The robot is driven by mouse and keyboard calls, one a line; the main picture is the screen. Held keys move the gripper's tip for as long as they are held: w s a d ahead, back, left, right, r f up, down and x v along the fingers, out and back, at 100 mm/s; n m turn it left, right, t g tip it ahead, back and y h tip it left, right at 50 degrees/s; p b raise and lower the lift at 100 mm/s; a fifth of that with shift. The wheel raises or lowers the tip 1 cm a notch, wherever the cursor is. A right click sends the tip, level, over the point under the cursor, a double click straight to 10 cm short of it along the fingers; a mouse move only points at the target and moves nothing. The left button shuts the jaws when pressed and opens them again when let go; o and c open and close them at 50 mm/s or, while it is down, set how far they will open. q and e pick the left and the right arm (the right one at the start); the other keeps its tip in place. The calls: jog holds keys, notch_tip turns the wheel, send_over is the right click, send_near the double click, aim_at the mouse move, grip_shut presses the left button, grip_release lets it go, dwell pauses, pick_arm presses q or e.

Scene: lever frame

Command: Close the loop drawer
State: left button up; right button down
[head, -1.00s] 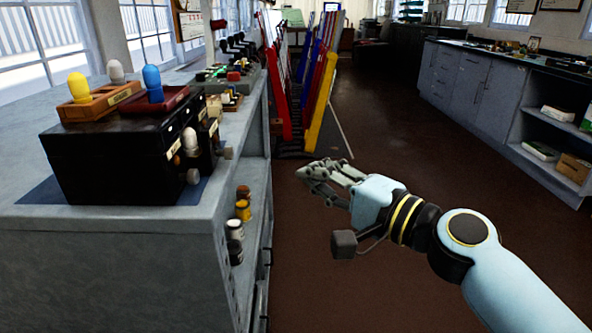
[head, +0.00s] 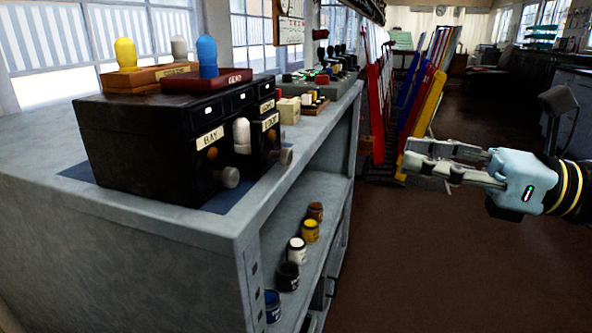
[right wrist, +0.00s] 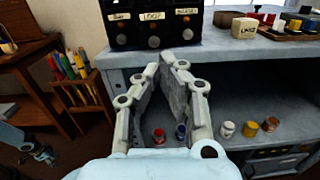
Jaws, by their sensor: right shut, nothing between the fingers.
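A black drawer cabinet (head: 140,140) stands on the grey counter at left. The LOOP drawer (head: 270,132) juts out beyond the BAY drawer (head: 208,155), with its round knob (head: 285,156) toward the aisle. A white rounded peg (head: 242,135) shows beside its front; I cannot tell what it stands on. In the right wrist view the LOOP front (right wrist: 152,26) is in the middle, above the fingertips. My right gripper (head: 408,156) is shut and empty, right of the cabinet and apart from it; it also shows in that view (right wrist: 168,62). A small blue and dark part at that view's lower left may be my left gripper (right wrist: 40,154).
The grey counter (head: 60,230) has an open shelf with several paint jars (head: 297,250) below its edge. Blocks with blue and yellow pegs (head: 207,82) sit on the cabinet. Coloured levers (head: 410,100) stand behind the gripper. The brown floor (head: 430,260) is clear.

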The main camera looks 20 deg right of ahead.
jog(key=f, duration=0.1)
jog(key=b, duration=0.6)
send_near(292, 155)
jog(key=shift+n+g, duration=0.3)
jog(key=shift+g, duration=0.1)
jog(key=x, duration=0.5)
jog(key=shift+w+a+r+b, duration=0.2)
jog(key=shift+w+r+b, duration=0.05)
jog(key=shift+w+b, duration=0.1)
jog(key=shift+w+a, duration=0.35)
jog(key=shift+a, duration=0.15)
pick_arm(q)
notch_tip(292, 155, down, 7)
jog(key=s+a, duration=0.1)
jog(key=shift+a, duration=0.4)
pick_arm(e)
jog(key=shift+w+a+f, duration=0.1)
jog(key=shift+a, duration=0.05)
pick_arm(q)
jog(key=shift+s+f, duration=0.1)
jog(key=shift+s, duration=0.05)
